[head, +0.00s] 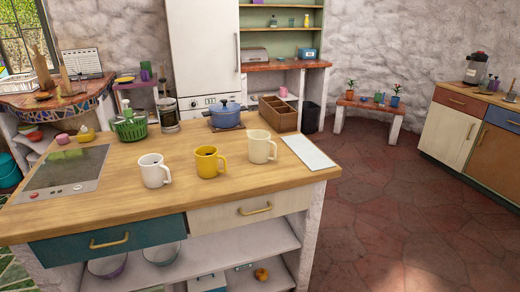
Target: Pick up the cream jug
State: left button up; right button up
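A cream jug (258,148) stands upright on the wooden counter top, at the right end of a row of three handled vessels, with its handle to the right. A yellow one (207,164) stands in the middle, and a white one (154,174) stands at the left. The three stand apart from each other. Neither of my grippers shows in the head view.
The wooden counter (110,215) has free room in front of the row. A white board (307,152) lies right of the cream jug. Behind it stand a wooden divided box (278,114) and a blue pot (226,117). A dark cooktop (62,172) is at left.

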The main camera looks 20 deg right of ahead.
aim_at(259, 141)
jog(key=i+l+z, duration=0.65)
jog(key=z, duration=0.15)
jog(key=i+l+z, duration=0.25)
jog(key=z, duration=0.2)
jog(key=i+l+z, duration=0.25)
jog(key=z, duration=0.15)
jog(key=i+z, duration=0.7)
jog(key=z, duration=0.15)
jog(key=i+l+u, duration=0.2)
jog(key=i, duration=0.3)
jog(key=i+l+u, duration=0.15)
jog(key=i, duration=0.35)
jog(key=i+u, duration=0.2)
jog(key=u, duration=0.25)
jog(key=i+u, duration=0.15)
jog(key=u, duration=0.35)
jog(key=i+l+u, duration=0.1)
jog(key=u, duration=0.35)
jog(key=i+l+u, duration=0.2)
jog(key=u, duration=0.25)
